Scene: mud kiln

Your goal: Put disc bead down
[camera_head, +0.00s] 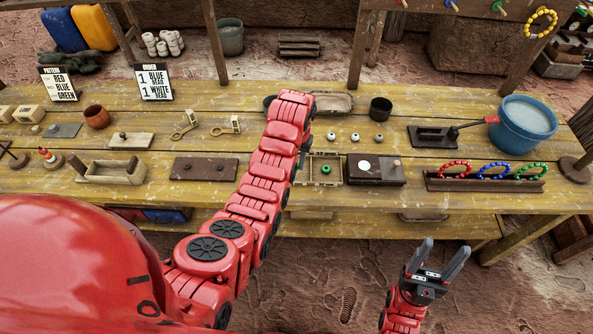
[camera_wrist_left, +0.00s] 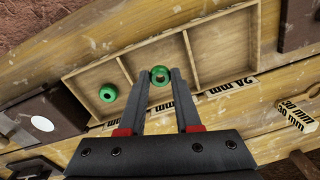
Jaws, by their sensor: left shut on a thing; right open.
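My left gripper (camera_wrist_left: 160,77) is shut on a green disc bead (camera_wrist_left: 159,73), held between its fingertips over the middle compartment of a wooden sorting tray (camera_wrist_left: 222,84). I cannot tell whether the held bead touches the tray floor. Another green bead (camera_wrist_left: 109,92) lies in the tray's left compartment in the wrist view; it also shows in the head view (camera_head: 326,170). In the head view the tray (camera_head: 322,182) is partly hidden by my left arm, which also hides the left gripper. My right gripper (camera_head: 437,262) is open and empty, in front of the table.
Right of the tray is a dark board with a white disc (camera_head: 363,166). Beyond it stands a rack (camera_head: 484,184) with red, blue and green bead rings. Small white beads (camera_head: 355,137) lie behind the tray. A blue bucket (camera_head: 522,125) stands at the right end.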

